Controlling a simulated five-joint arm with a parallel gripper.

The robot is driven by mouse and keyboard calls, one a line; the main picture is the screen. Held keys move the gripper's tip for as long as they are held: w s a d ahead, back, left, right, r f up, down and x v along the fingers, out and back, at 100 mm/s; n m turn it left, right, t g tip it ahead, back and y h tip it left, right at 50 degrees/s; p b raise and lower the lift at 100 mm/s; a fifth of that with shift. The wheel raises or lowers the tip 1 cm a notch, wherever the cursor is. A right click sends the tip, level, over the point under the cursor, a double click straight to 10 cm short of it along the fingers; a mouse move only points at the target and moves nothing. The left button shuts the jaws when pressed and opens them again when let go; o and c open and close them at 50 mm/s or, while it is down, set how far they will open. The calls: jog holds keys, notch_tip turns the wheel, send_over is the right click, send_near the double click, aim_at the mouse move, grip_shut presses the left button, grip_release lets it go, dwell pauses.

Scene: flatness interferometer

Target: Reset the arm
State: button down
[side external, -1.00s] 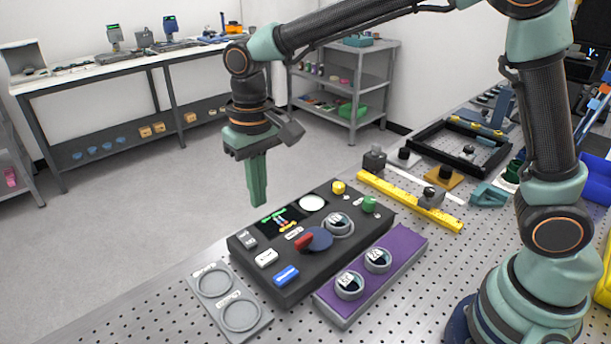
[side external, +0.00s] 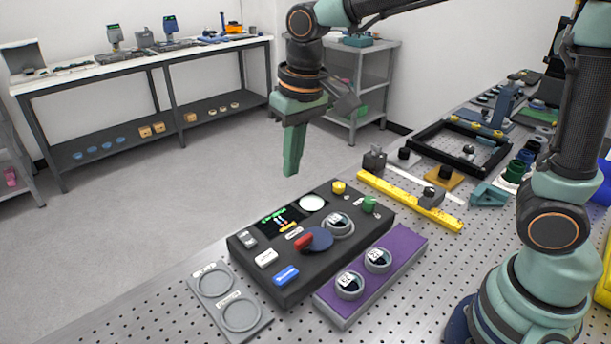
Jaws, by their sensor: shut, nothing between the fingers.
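My gripper (side external: 291,172) is shut and empty, with its green fingers pointing down. It hangs in the air above and behind the dark interferometer box (side external: 262,290), apart from it. The box carries a small screen, a red-handled blue knob (side external: 318,239), a blue button (side external: 286,275), a white button, a yellow knob (side external: 338,187), a green knob (side external: 370,204) and a ring-shaped seat holding a round piece (side external: 338,223).
A purple-topped block (side external: 404,245) with two round pieces stands right of the box. A grey plate (side external: 212,311) with two rings lies to its left. A yellow rail (side external: 400,199) and black frame (side external: 440,134) lie behind. Open air surrounds my gripper.

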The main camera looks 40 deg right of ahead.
jog(key=s+d+r+t, duration=0.2)
jog(key=s+d+t, duration=0.2)
jog(key=s+d, duration=0.5)
jog(key=shift+s+d, duration=0.25)
jog(key=shift+d, duration=1.35)
jog(key=shift+r, duration=0.15)
